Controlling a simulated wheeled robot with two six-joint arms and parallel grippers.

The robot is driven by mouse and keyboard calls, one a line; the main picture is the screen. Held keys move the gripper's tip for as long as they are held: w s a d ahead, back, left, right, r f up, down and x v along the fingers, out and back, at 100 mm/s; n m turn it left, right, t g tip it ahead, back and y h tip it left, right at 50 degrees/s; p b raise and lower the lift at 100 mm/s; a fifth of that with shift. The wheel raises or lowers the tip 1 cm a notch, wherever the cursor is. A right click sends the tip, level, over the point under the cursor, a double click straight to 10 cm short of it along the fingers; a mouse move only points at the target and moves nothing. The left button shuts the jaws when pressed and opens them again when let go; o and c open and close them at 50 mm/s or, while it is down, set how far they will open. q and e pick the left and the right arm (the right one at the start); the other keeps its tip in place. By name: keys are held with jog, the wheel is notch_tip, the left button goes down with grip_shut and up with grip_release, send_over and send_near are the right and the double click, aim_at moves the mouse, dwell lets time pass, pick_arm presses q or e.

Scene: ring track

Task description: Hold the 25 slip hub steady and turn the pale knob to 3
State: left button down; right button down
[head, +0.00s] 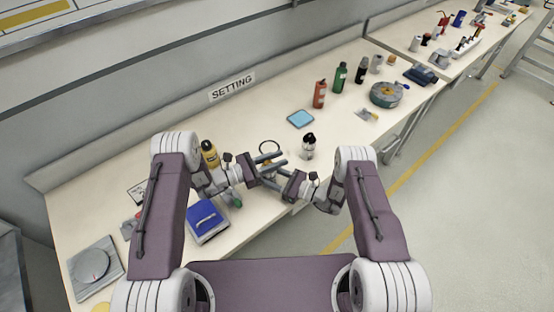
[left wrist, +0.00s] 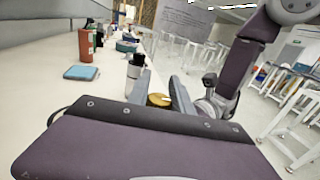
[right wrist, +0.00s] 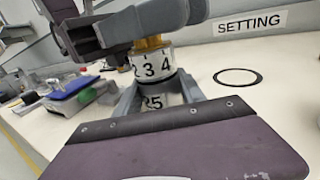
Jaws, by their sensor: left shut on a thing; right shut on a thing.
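The 25 slip hub (right wrist: 153,101) stands in the middle of the right wrist view, with a white ring (right wrist: 152,64) above it reading 2, 3, 4. The 3 is near the centre of the visible face. The pale, brass-coloured knob (right wrist: 148,43) is on top and partly hidden; it also shows in the left wrist view (left wrist: 158,100). My left gripper (head: 274,166) is shut on the knob. My right gripper (head: 270,179) is shut on the lower hub, one finger on each side of the 25. In the head view my grippers hide most of the hub.
A flat black ring (right wrist: 237,76) lies on the bench beside the hub. A dark-capped bottle (head: 309,147) stands to its right, a yellow bottle (head: 210,154) to its left. A blue-topped box (head: 207,220) is near the front edge. A light blue pad (head: 300,119) lies behind.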

pick_arm(q)
jog(key=shift+w+a+n+t+y, duration=0.1)
jog(key=shift+w+n+t+y, duration=0.1)
jog(key=shift+n+t+y, duration=0.85)
jog(key=shift+w+a+n+t+y, duration=0.2)
jog(key=shift+n+t+y, duration=0.5)
jog(key=shift+t, duration=0.6)
jog(key=shift+w+a+n+t+y, duration=0.1)
jog(key=shift+w+n+t+y, duration=0.1)
jog(key=shift+n+t+y, duration=0.75)
jog(key=shift+t, duration=0.3)
jog(key=c, duration=1.1)
grip_release()
jog(key=shift+v, duration=6.05)
